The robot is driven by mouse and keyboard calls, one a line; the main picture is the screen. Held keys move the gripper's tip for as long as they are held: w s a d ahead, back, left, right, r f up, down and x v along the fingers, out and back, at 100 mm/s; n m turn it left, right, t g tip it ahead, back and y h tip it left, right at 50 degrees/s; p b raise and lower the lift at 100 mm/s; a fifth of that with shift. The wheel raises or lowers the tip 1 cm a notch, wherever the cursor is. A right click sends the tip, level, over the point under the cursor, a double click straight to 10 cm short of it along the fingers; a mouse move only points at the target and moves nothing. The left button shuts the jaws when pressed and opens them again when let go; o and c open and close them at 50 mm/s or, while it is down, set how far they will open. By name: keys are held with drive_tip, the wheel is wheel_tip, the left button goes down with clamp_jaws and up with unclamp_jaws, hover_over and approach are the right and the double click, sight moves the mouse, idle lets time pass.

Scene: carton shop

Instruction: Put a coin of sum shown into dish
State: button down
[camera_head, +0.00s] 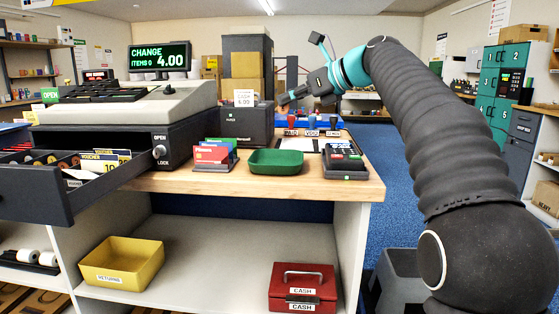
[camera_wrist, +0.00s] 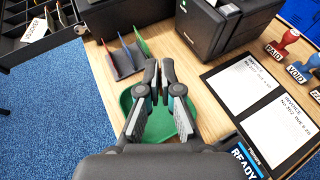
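The register display (camera_head: 160,56) reads CHANGE 4.00, ITEMS 0. The open cash drawer (camera_head: 35,203) at the left holds dark round pieces, perhaps coins, and voucher cards; their values are too small to read. The green dish (camera_head: 276,162) sits on the wooden counter, and no coin shows in its visible part. My gripper (camera_head: 284,99) is above and behind the dish in the head view. In the wrist view my gripper (camera_wrist: 159,72) has a narrow gap between its fingers, with nothing seen in it. The dish (camera_wrist: 127,100) lies beneath and is partly hidden by the fingers.
A card rack (camera_head: 214,167) stands left of the dish and a card terminal (camera_head: 345,160) right of it. A black box printer (camera_head: 246,125) and stamps (camera_head: 312,122) are behind. A yellow returns bin (camera_head: 122,263) and red cash box (camera_head: 302,288) sit on the shelf below.

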wheel_tip(320, 180, down, 6)
drive_tip(key=b, duration=0.3)
drive_tip(key=shift+r+b, duration=0.2)
drive_tip(key=shift+b, duration=0.1)
drive_tip(key=c, duration=1.8)
unclamp_jaws()
drive_tip(key=o, duration=0.6)
drive_tip(key=shift+c, duration=0.2)
drive_tip(key=shift+s, duration=0.1)
drive_tip(key=v, duration=1.2)
